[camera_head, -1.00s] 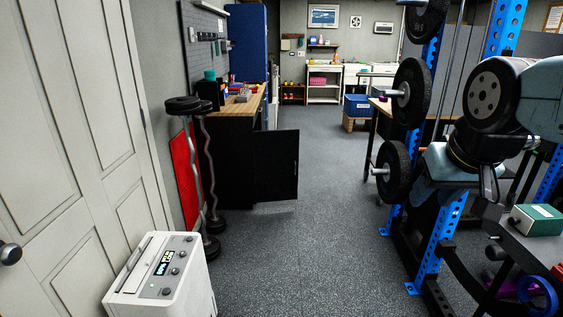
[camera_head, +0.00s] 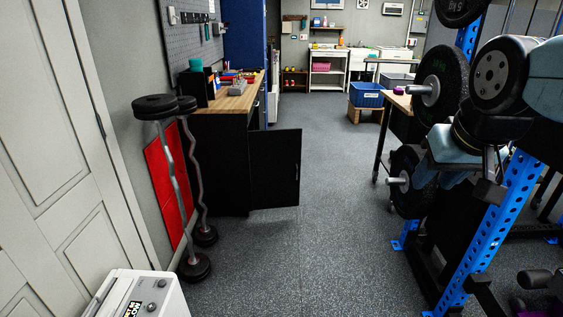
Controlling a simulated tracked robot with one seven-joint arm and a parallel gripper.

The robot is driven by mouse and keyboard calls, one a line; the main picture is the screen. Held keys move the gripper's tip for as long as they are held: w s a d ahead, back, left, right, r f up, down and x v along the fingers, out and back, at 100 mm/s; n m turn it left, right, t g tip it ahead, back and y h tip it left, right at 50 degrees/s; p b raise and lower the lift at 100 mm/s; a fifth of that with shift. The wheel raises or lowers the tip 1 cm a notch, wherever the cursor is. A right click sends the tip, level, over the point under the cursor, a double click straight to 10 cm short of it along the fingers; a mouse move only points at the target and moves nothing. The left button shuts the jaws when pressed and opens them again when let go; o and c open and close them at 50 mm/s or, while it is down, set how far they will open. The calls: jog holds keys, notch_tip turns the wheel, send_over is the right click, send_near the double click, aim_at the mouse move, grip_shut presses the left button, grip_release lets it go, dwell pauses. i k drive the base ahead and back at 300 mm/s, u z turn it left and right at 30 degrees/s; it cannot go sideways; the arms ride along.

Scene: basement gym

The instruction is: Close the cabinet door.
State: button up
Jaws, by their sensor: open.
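The black cabinet (camera_head: 222,165) stands ahead, left of centre, under a wooden worktop. Its black door (camera_head: 274,172) stands open, swung out to the right into the aisle. A thin upright handle shows near the door's free edge. The cabinet's inside cannot be made out. My arm is folded at the right edge of the view, and my gripper (camera_head: 490,180) hangs there, small, dark and partly hidden by the arm. It is open, far from the door and not touching it.
Curl bars (camera_head: 178,180) with weights stand left, before a red panel (camera_head: 165,192). A white appliance (camera_head: 140,296) is near at lower left. A blue rack (camera_head: 500,225) with weight plates (camera_head: 440,82) narrows the right side. The grey floor between is clear.

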aim_at(274, 154)
jog(key=z, duration=0.05)
jog(key=i, duration=1.15)
jog(key=u, duration=0.7)
jog(key=k, duration=0.5)
jog(key=u, duration=0.5)
jog(key=i, duration=1.45)
jog(key=z, duration=0.55)
